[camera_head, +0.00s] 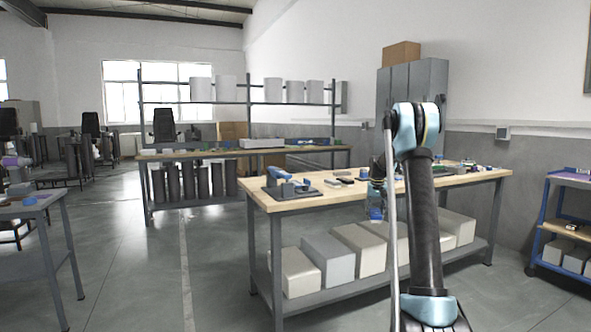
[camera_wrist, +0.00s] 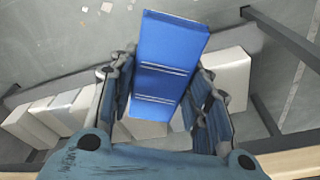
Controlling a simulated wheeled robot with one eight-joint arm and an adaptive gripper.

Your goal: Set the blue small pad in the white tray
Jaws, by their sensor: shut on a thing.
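A blue small pad (camera_wrist: 170,48) with thin pale lines across it is between the two fingers of my gripper (camera_wrist: 165,100) in the wrist view. The fingers are shut on its sides, and its far end sticks out past them. In the head view my gripper (camera_head: 377,188) hangs by the front edge of the wooden bench, partly hidden by my arm, with the blue pad (camera_head: 375,213) low beneath it. A pale, low tray-like box (camera_head: 262,143) lies on the rear bench; I cannot tell for sure that it is the white tray.
The near wooden bench (camera_head: 300,201) carries several small parts and a blue-grey device (camera_head: 277,176). Pale boxes (camera_head: 328,257) fill its lower shelf. A blue shelf cart (camera_head: 548,218) stands right and a grey table (camera_head: 30,207) left. The floor between is clear.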

